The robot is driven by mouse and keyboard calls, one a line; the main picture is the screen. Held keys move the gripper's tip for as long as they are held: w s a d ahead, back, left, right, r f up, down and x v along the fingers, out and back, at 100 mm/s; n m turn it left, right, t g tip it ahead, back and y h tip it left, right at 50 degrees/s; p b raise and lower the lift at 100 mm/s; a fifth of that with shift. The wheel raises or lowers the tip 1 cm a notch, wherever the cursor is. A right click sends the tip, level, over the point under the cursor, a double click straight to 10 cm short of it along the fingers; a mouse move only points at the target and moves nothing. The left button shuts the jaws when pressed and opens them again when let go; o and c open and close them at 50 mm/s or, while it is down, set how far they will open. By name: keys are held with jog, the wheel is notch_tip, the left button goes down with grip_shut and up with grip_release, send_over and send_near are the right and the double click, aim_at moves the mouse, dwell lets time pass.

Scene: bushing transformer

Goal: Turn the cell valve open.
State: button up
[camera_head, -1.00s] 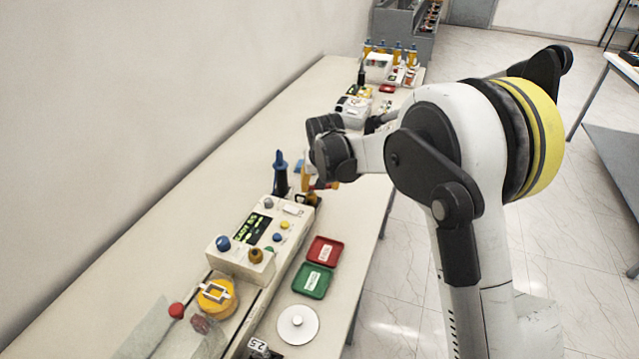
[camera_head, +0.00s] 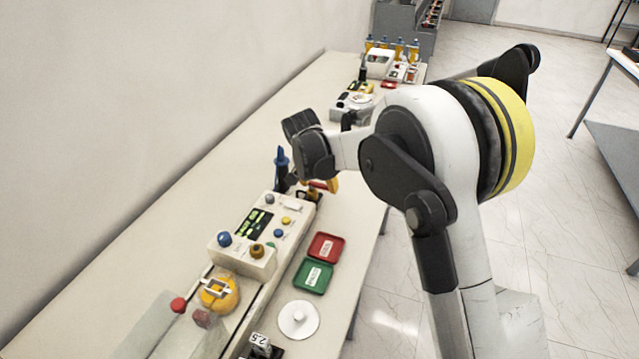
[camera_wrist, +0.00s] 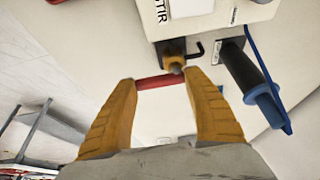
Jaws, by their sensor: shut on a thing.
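The cell valve is a small brass fitting (camera_wrist: 174,63) on a dark block at the end of the white instrument, with a red lever (camera_wrist: 160,81) beside it. My gripper (camera_wrist: 161,79) has its two orange fingers on either side of the red lever, which spans the gap between the fingertips. In the head view my gripper (camera_head: 329,185) is low at the far end of the white instrument (camera_head: 262,228), and my wrist hides part of the valve. The lever's exact angle is hard to tell.
A blue-topped dark cylinder (camera_wrist: 250,80) stands close beside the valve; it also shows in the head view (camera_head: 282,168). A red tray (camera_head: 326,246) and a green tray (camera_head: 313,276) lie right of the instrument. The bench left of it is clear.

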jog(key=o, duration=1.2)
jog(key=v, duration=1.2)
